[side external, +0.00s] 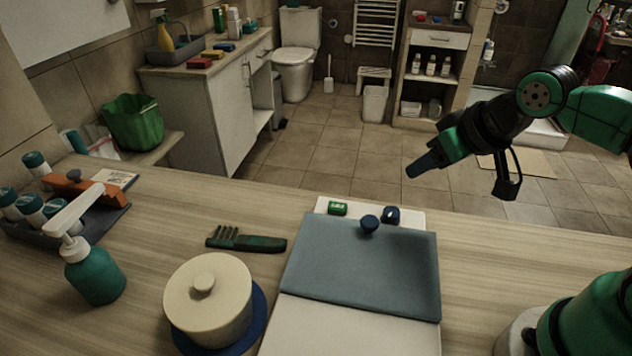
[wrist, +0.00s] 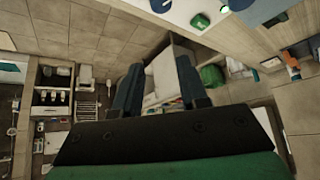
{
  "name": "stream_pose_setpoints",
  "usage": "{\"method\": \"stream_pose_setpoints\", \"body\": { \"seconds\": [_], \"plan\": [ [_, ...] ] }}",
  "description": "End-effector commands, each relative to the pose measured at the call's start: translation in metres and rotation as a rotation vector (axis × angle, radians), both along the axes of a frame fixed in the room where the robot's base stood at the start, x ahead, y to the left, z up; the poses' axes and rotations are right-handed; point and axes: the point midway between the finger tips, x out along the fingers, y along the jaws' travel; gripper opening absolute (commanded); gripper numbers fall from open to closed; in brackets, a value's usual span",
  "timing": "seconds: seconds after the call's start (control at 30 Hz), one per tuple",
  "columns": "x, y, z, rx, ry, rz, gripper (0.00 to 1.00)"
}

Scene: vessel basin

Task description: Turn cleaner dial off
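The cleaner (side external: 360,262) is a white flat unit with a grey-blue lid on the counter. At its back edge are a round dark blue knob (side external: 370,223), a second dark blue dial-like part (side external: 391,215) and a green block or button (side external: 337,208). I cannot tell which knob is the dial or read its setting. My gripper (side external: 422,165) is raised behind and above the cleaner's back right corner, touching nothing. In the wrist view, its two fingers (wrist: 158,88) are apart with nothing held between them.
A cream lidded pot (side external: 208,300) on a blue base and a green comb (side external: 246,240) lie left of the cleaner. A teal pump bottle (side external: 94,272) and a bottle rack (side external: 75,215) stand farther left. The counter right of the cleaner is clear up to my base.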

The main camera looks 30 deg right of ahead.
Motion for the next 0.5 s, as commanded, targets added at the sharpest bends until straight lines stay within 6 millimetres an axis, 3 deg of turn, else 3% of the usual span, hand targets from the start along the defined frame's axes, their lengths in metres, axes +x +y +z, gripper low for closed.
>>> {"method": "stream_pose_setpoints", "body": {
  "seconds": [0.03, 0.1, 0.5],
  "plan": [
    [0.002, 0.001, 0.000, 0.019, 0.023, -0.026, 0.54],
    [0.006, 0.002, -0.002, 0.061, 0.077, -0.092, 0.70],
    [0.032, 0.010, -0.041, 0.256, 0.486, -0.700, 0.70]
  ]
}}
